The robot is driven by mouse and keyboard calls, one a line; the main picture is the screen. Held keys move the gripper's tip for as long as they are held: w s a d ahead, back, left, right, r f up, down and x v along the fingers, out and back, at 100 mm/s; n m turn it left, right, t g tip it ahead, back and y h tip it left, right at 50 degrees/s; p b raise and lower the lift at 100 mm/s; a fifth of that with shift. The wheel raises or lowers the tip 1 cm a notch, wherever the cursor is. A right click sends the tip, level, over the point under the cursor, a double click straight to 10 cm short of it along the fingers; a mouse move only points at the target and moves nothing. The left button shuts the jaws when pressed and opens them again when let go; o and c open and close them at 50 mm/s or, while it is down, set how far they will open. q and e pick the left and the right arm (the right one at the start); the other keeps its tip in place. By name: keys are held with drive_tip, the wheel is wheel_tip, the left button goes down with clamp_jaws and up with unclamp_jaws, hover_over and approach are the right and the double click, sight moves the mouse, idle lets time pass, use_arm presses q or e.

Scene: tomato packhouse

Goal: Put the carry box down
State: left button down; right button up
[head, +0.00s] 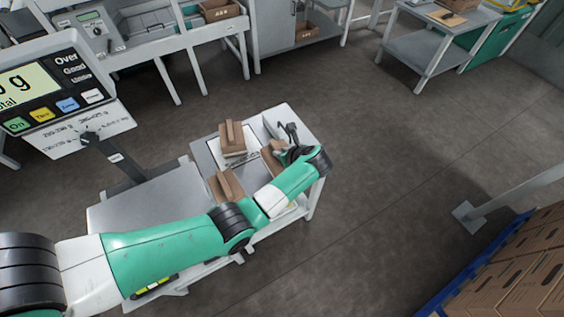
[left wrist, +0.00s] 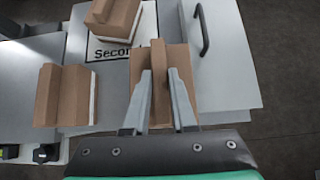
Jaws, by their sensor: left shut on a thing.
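My left gripper (head: 284,151) is over the right end of the low table, its fingers shut on the upright handle of a brown cardboard carry box (head: 271,158). In the left wrist view the handle stands between the two grey fingers (left wrist: 160,76), with the carry box (left wrist: 178,58) spreading out below. The box looks level and is at or just above the table surface; I cannot tell if it touches. My wrist hides part of it in the head view. My right gripper is not in view.
Two similar carry boxes stand close by: one on the sign lettered "Secon…" (head: 232,142), one nearer my arm (head: 226,185). The low table's (head: 150,200) left part looks bare. A scale display (head: 50,85) stands left. Cartons (head: 520,275) are at lower right.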

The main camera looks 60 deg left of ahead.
use_arm(q)
drive_tip(key=shift+w+a+f, duration=0.1)
drive_tip(key=shift+w, duration=0.05)
drive_tip(key=shift+a+f+b, duration=0.1)
drive_tip(key=shift+f+b, duration=1)
drive_tip(key=shift+f, duration=0.6)
drive_tip(key=shift+w, duration=0.1)
drive_tip(key=shift+f, duration=0.15)
drive_tip(key=c, duration=0.7)
unclamp_jaws()
drive_tip(key=shift+c, duration=0.2)
